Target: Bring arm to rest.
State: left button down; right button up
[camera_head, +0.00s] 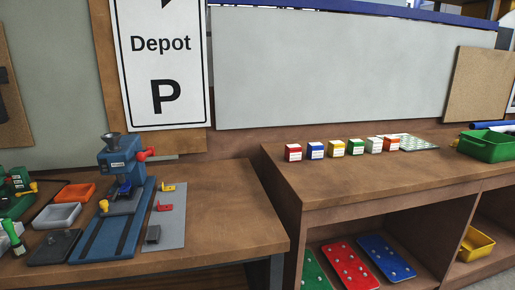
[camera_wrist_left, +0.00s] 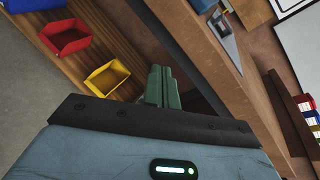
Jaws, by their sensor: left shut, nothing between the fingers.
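My left gripper (camera_wrist_left: 162,86) shows in the left wrist view, with its two green fingers shut together and nothing between them. It hangs in free space in front of a wooden shelf unit, apart from the bins there. Neither gripper shows in the head view. My right gripper is in no view.
A blue machine (camera_head: 121,175) stands on the left bench. Several small coloured boxes (camera_head: 337,148) line the right bench, with a green bin (camera_head: 487,146) at its right. A red bin (camera_wrist_left: 66,37) and a yellow bin (camera_wrist_left: 107,77) sit on a shelf in the left wrist view.

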pick_arm(q)
jog(key=s+d+f+n+g+h, duration=0.2)
jog(key=s+d+f+n+h, duration=0.3)
jog(key=s+f, duration=0.55)
jog(key=s+d+f+n+g+h, duration=0.1)
jog(key=s+d+f+n+h, duration=0.1)
jog(key=s+n, duration=0.6)
jog(key=s+d+f+n+h, duration=0.2)
jog(key=s+n, duration=0.7)
jog(key=s, duration=0.8)
jog(key=shift+d+f+g, duration=0.4)
jog(key=shift+d+f, duration=0.1)
jog(key=shift+d, duration=0.55)
